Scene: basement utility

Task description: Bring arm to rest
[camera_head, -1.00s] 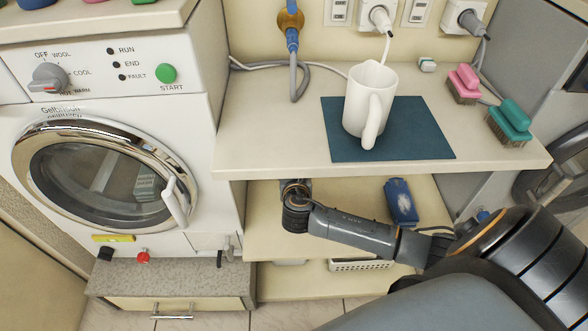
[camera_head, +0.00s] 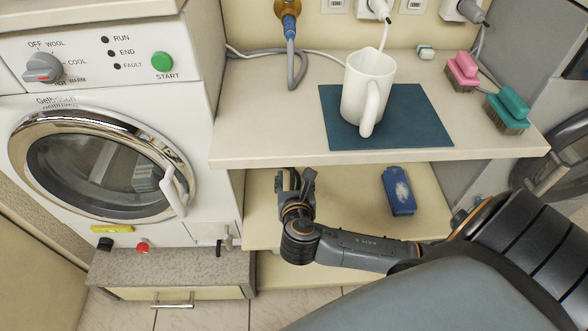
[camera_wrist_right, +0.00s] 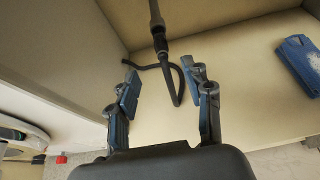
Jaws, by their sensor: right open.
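My right arm (camera_head: 365,250) comes in from the lower right of the head view. Its gripper (camera_head: 294,178) is at the left part of the lower shelf, just below the front edge of the upper shelf. In the right wrist view the two fingers of this gripper (camera_wrist_right: 163,88) stand wide apart with nothing between them. A dark cable and hose show beyond the fingertips. My left gripper is not in view.
A white mug (camera_head: 368,90) stands on a teal mat (camera_head: 415,125) on the upper shelf (camera_head: 285,140), with pink (camera_head: 462,70) and green brushes (camera_head: 508,108) at right. A blue packet (camera_head: 398,190) lies on the lower shelf. A washing machine (camera_head: 110,165) stands at left.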

